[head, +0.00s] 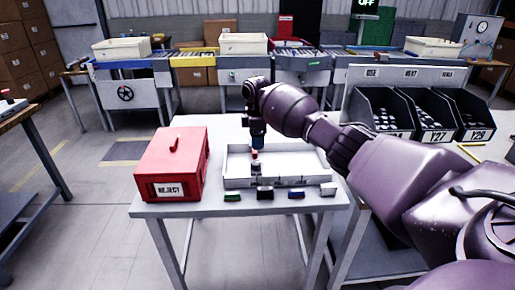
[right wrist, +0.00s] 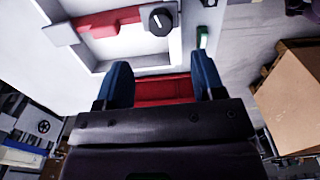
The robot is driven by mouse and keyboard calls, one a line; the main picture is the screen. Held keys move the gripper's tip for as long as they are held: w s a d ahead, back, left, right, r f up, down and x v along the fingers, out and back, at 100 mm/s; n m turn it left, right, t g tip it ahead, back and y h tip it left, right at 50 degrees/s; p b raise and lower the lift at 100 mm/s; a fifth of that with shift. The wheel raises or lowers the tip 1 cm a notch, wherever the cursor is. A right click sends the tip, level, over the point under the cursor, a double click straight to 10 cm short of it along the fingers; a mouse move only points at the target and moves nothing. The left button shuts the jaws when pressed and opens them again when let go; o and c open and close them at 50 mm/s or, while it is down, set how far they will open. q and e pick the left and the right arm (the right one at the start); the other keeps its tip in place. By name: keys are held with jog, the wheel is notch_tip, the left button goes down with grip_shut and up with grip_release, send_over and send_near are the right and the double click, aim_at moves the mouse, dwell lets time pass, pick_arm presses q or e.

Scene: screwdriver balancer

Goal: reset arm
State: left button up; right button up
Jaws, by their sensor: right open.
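My purple right arm reaches in from the right in the head view. Its gripper (head: 258,141), with blue fingertips, hangs over the back left part of a white tray (head: 233,180). In the right wrist view the two blue fingers (right wrist: 163,82) stand apart with nothing held between them. A small red item (head: 254,156) shows in the tray just below the gripper. In the right wrist view a red part (right wrist: 118,20) with a black knob (right wrist: 158,20) lies in the tray, apart from the fingers. My left gripper is not in view.
A red REJECT box (head: 172,168) stands left of the tray on the white table (head: 150,210). Several small blocks (head: 264,193) line the tray's front. Black bins (head: 383,112) stand at right behind my arm. Conveyor benches (head: 200,72) run along the back.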

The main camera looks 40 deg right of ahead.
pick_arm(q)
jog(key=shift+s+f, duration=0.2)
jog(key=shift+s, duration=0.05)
pick_arm(e)
jog(key=shift+r, duration=0.7)
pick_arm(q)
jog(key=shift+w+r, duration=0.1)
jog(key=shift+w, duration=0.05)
pick_arm(e)
jog(key=w+a+r+m+t, duration=0.3)
jog(key=w+a+r+t, duration=0.25)
jog(key=w+t, duration=0.3)
jog(key=s+a+f+m+t+y, duration=0.2)
jog(key=s+a+f+t, duration=0.3)
jog(key=s+a+f, duration=0.6)
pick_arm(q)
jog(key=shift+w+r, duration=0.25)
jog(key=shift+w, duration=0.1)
pick_arm(e)
jog(key=s+f+m, duration=0.2)
jog(key=s+f, duration=0.4)
jog(key=s, duration=0.6)
jog(key=s+f+m+g+h, duration=0.1)
jog(key=s+f+m, duration=0.1)
jog(key=s+f, duration=0.5)
jog(key=s+f+m+g+h, duration=0.1)
jog(key=s+f, duration=0.6)
jog(key=s, duration=1.1)
jog(key=shift+s+f+m, duration=0.25)
jog(key=shift+m, duration=0.35)
